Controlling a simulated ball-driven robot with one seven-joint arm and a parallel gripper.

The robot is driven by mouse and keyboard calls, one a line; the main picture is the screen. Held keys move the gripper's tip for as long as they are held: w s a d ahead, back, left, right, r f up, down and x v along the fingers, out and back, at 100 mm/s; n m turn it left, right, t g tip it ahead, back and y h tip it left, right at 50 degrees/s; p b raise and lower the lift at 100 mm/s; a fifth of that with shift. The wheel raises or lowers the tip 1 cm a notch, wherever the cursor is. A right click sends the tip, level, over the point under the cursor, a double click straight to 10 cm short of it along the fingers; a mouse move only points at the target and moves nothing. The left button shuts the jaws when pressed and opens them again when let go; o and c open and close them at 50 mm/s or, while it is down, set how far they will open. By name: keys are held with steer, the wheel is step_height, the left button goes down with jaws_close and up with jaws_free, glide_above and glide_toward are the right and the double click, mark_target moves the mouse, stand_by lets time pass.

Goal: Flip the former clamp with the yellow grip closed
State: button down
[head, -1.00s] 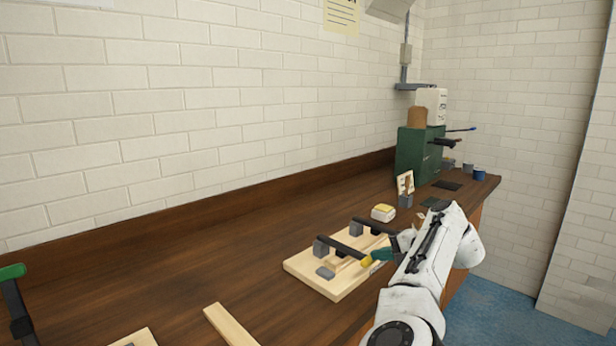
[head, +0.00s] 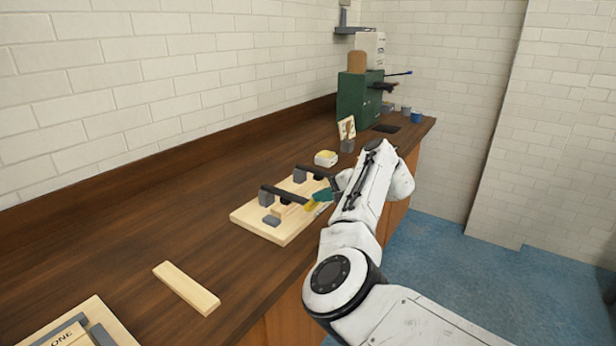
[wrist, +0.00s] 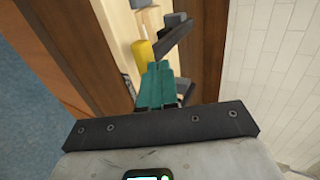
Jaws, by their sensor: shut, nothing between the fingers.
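The former clamp is a dark bar (head: 286,194) running from a grey block on a pale wooden board (head: 248,218) to a yellow grip (head: 311,206). The bar lies low, roughly level, over a small wooden piece. The yellow grip also shows in the wrist view (wrist: 141,54), just left of my fingertips. My gripper (head: 322,195) has teal fingers, pressed together and empty. It is beside the yellow grip at the board's right edge; I cannot tell whether they touch. The fingers also show in the wrist view (wrist: 159,68). My arm hides part of the board's right side.
A second dark bar (head: 314,171) stands farther back on the board. A loose wooden strip (head: 186,287) and another board (head: 108,318) lie nearer. The counter's left middle is clear.

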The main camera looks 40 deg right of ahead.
steer(key=v, duration=1.1)
steer(key=shift+b, duration=0.4)
steer(key=shift+d, duration=0.1)
steer(key=s+a+f+n+g+h, duration=0.2)
steer(key=s+f+n+g, duration=0.1)
steer(key=s+f, duration=0.55)
steer(key=s+a+f+n+g+h, duration=0.2)
steer(key=s+f+n+g+h, duration=0.1)
steer(key=s+f, duration=0.6)
steer(key=s+a+f+n+g, duration=0.2)
steer(key=s+a+f, duration=0.4)
steer(key=s+a, duration=0.3)
steer(key=s+a+f+n+g, duration=0.2)
steer(key=s+a+f+n, duration=0.3)
steer(key=s+a, duration=0.4)
steer(key=s+f, duration=0.1)
steer(key=s, duration=0.3)
steer(key=shift+n+y, duration=0.3)
steer(key=shift+s+a+f, duration=0.1)
steer(key=shift+s, duration=0.05)
